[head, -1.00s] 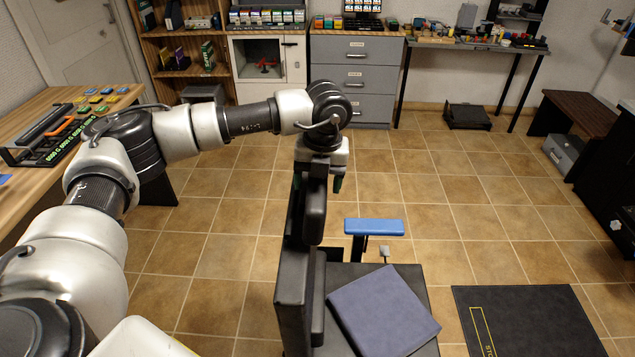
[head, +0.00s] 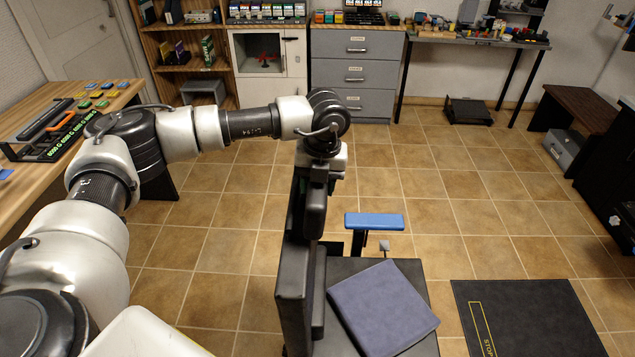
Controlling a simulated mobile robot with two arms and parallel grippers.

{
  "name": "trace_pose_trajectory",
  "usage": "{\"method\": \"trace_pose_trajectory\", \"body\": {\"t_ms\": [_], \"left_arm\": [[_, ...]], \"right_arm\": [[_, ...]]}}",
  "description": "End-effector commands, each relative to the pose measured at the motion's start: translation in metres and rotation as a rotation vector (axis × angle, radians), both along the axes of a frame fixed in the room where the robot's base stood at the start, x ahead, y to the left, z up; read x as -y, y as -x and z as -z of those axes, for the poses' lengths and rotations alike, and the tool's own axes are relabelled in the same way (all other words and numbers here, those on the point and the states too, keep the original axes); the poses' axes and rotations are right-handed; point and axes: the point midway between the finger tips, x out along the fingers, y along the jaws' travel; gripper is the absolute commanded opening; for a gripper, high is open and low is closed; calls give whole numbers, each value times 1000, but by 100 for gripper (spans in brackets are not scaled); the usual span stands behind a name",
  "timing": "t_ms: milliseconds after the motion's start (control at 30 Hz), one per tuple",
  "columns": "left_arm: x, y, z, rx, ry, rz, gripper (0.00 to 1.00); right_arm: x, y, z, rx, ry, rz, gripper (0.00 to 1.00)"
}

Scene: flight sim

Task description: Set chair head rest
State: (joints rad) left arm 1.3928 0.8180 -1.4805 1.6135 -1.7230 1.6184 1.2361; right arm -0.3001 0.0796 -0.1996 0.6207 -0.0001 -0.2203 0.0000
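The black chair stands in the lower middle of the head view, its tall narrow backrest (head: 293,285) seen nearly edge-on. A dark head rest pad (head: 316,208) is at the top of the backrest. My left gripper (head: 337,172) is at the top of the head rest, just behind and beside it. Its fingers are mostly hidden by the pad, so I cannot tell whether they are open, shut or touching it. A blue-grey square cushion (head: 382,308) lies askew on the seat. A blue armrest (head: 374,221) stands beyond the seat. My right gripper is out of view.
A wooden desk (head: 40,190) with a button panel is at the left. A dark mat (head: 530,318) lies at lower right. Grey drawers (head: 354,76) and a workbench (head: 480,42) line the back wall. The tiled floor right of the chair is mostly clear.

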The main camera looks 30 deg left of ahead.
Motion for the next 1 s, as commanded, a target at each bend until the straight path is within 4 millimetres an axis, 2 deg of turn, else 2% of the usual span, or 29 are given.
{"method": "trace_pose_trajectory", "body": {"t_ms": [267, 567, 600, 733, 1000], "left_arm": [[-5, 3, -1, 36, 83, 0, 0], [-6, 3, -6, 45, 97, 1, 0], [-6, 3, -6, 45, 97, 1, 49], [-6, 3, -6, 45, 96, 1, 68], [-6, 3, -6, 45, 94, 1, 68]], "right_arm": [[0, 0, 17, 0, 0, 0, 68], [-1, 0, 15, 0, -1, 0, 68], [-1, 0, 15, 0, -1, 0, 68], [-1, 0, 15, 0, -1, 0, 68], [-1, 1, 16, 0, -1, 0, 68]]}}
